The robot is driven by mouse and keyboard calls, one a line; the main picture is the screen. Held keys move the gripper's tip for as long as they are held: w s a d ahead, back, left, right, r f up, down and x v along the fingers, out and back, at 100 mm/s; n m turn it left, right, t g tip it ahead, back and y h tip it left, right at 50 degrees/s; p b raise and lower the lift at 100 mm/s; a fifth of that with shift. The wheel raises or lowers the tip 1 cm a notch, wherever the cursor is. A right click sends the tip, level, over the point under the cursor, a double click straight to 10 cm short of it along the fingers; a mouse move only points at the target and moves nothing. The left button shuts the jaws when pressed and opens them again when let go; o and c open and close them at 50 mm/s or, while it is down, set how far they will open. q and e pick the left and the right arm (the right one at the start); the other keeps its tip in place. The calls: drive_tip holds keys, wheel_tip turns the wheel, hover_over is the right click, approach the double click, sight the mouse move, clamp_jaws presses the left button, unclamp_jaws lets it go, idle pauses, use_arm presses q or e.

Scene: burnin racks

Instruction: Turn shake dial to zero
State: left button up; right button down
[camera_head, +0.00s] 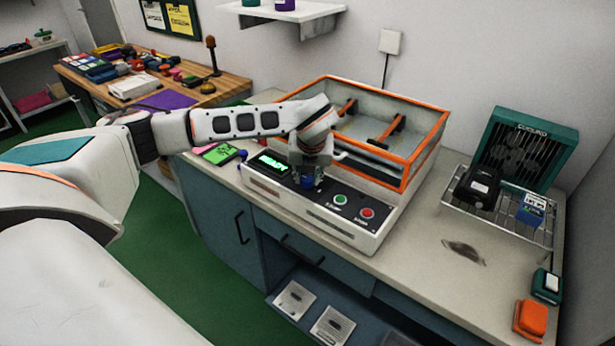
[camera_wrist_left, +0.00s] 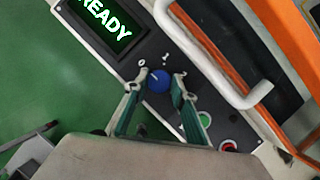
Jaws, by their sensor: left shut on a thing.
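The blue shake dial (camera_wrist_left: 158,82) sits on the dark control panel of the shaker (camera_head: 352,240), with the marks 0, 1 and 2 around it. A small pale line on the dial seems to point up-left, toward the 0. My left gripper (camera_wrist_left: 156,87) has its green fingers on either side of the dial and is shut on it. In the head view my left gripper (camera_head: 307,176) reaches down onto the panel, and the blue dial (camera_head: 307,183) shows just under it. My right gripper is in neither view.
A display (camera_wrist_left: 108,27) reads READY. A green button (camera_head: 340,199) and a red button (camera_head: 367,213) lie right of the dial. A pale handle (camera_wrist_left: 225,98) and the orange-rimmed clear box (camera_head: 403,185) stand close behind. A wire rack (camera_head: 500,226) is on the bench at right.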

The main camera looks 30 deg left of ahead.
use_arm(q)
drive_tip(key=o, duration=1.1)
drive_tip(key=shift+r, duration=0.1)
drive_tip(key=v, duration=1.2)
